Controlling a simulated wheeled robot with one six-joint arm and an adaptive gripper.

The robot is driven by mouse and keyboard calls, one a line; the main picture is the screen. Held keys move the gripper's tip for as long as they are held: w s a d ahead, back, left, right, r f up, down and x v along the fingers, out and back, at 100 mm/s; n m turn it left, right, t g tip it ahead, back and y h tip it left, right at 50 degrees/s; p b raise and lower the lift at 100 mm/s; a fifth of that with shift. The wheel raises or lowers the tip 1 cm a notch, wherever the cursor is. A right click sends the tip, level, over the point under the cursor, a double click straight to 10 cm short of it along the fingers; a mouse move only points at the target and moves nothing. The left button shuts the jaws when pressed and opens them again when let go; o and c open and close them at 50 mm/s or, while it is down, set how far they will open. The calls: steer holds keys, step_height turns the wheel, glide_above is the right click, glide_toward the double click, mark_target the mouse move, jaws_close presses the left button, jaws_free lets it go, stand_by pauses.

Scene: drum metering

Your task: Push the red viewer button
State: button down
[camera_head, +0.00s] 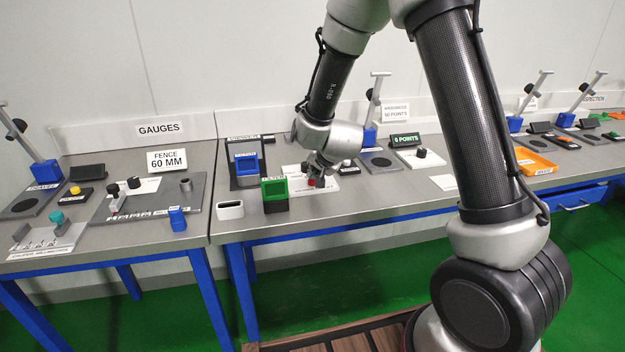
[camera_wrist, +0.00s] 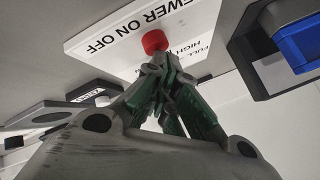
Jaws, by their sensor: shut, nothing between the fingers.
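The red viewer button (camera_wrist: 154,40) stands on a white plate (camera_wrist: 110,42) lettered "EWER ON OFF" in the wrist view. In the head view the button (camera_head: 319,182) shows as a small red spot beneath my gripper (camera_head: 316,172). In the wrist view my gripper (camera_wrist: 158,62) is shut and empty, with its green-sided fingers together. Its fingertips are right at the near side of the button and overlap its edge in the picture. I cannot tell whether they touch it.
A white holder (camera_head: 230,210) is at the bench's front left. A black-capped device (camera_head: 421,154) sits to the right. Bare bench lies in front of the plate.

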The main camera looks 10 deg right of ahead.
stand_by(0.3)
steer(key=shift+r, duration=0.55)
steer(key=s+d+r+n+g+y, duration=0.15)
steer(key=s+d+r+n, duration=0.3)
steer(key=s+r, duration=0.7)
steer(key=s+d+r+n+g, duration=0.1)
steer(key=s+d+r, duration=0.1)
steer(key=s, duration=0.6)
steer(key=s+d+r+n+g+h, duration=0.1)
steer(key=s+d+r, duration=0.2)
steer(key=s+d, duration=0.2)
steer(key=s+d+r+n+g+h, duration=0.1)
steer(key=s+d, duration=0.3)
steer(key=s, duration=0.7)
steer(key=shift+s+r, duration=0.2)
steer(key=shift+r, duration=0.5)
steer(key=shift+d+n+g, duration=0.2)
steer(key=shift+n+g, duration=0.05)
